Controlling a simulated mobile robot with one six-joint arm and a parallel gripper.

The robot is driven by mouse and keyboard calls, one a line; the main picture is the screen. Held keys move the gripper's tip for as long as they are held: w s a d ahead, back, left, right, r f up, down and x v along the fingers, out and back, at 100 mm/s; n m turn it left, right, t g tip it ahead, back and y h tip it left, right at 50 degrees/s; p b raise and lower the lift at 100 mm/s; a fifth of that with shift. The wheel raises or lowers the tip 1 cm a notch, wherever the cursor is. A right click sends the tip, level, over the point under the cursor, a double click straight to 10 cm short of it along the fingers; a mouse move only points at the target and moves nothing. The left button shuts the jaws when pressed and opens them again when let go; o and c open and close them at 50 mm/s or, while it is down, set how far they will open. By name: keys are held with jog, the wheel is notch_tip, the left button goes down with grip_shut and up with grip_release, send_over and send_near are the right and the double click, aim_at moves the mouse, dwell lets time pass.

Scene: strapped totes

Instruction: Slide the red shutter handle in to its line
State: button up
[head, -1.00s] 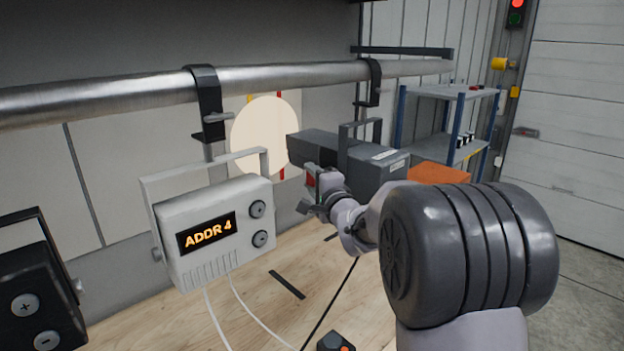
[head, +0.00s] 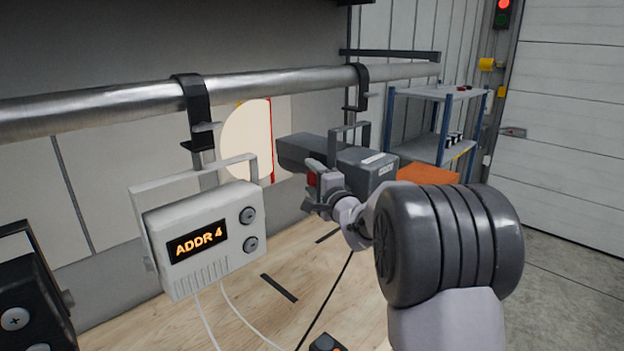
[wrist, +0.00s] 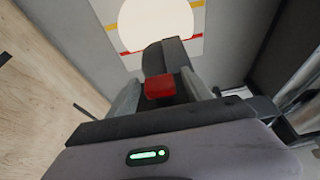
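The red shutter handle (wrist: 160,87) sits between my gripper's fingers in the wrist view; a bit of it shows in the head view (head: 311,179). My gripper (wrist: 161,84) appears shut on it, a finger at each side; exact contact is hard to see. The handle is at the side of the dark grey lamp (head: 300,153). The lamp's pale light patch (head: 245,142) on the wall panel has a straight right edge, lying along the red line (head: 271,150). In the wrist view the light (wrist: 155,20) is cut straight beside the red line (wrist: 132,52).
A white box reading ADDR 4 (head: 208,260) hangs left of the lamp from a metal pipe (head: 260,80). A black box (head: 30,310) is at the lower left. Cables hang over the wooden surface (head: 250,320). A shelf (head: 435,93) stands at the back right.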

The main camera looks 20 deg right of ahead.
jog(key=s, duration=1.7)
jog(key=shift+s+p, duration=0.25)
jog(key=shift+p, duration=0.05)
